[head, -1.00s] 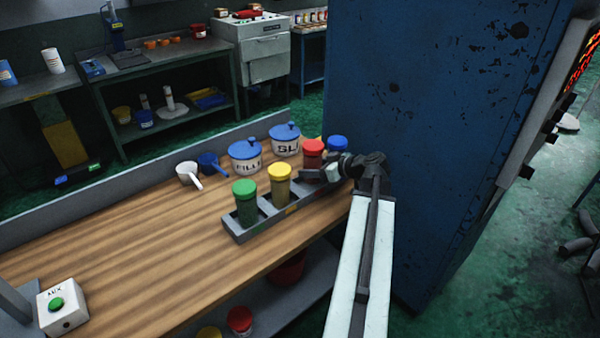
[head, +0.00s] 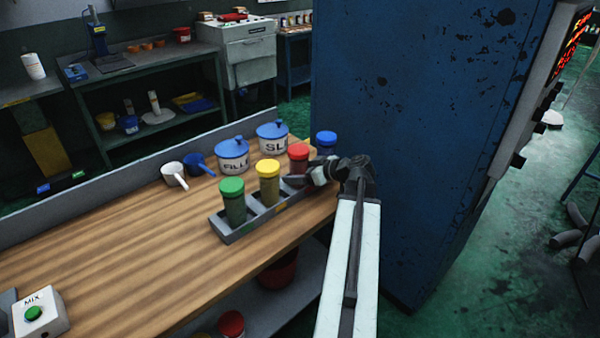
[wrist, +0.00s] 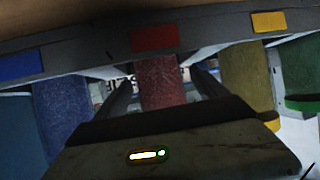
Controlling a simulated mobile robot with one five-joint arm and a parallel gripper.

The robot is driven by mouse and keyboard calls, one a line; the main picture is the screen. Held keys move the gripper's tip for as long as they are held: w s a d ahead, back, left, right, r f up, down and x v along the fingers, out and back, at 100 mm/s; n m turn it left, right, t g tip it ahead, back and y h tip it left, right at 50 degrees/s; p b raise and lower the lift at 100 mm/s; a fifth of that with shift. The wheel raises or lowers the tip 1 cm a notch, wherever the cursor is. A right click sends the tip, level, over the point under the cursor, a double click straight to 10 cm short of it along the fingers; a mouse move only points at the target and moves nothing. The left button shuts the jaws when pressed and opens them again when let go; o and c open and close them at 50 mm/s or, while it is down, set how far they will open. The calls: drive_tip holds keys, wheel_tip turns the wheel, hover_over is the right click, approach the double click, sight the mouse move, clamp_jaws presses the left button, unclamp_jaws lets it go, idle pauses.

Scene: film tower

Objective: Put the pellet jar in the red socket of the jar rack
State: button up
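The jar rack (head: 238,235) is a grey tray on the wooden bench. The red-lidded jar (head: 299,154) stands upright in it, between the yellow-lidded and blue-lidded jars. In the inverted wrist view its red body (wrist: 161,82) lines up with the red label (wrist: 154,38), so it sits at the red socket. My gripper (head: 305,180) is low at this jar from the front right. In the wrist view its fingers (wrist: 162,80) lie on either side of the jar, with narrow gaps visible, so it looks open. The jar's base is hidden by the rack wall and gripper.
The green-lidded jar (head: 232,200), yellow-lidded jar (head: 268,185) and blue-lidded jar (head: 326,142) stand close along the rack. Lidded tubs (head: 233,157) and scoops (head: 174,174) are behind. A blue cabinet (head: 410,130) stands close right.

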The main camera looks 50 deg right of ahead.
drive_tip(key=shift+r, duration=0.25)
drive_tip(key=p+v, duration=0.5)
drive_tip(key=v, duration=0.7)
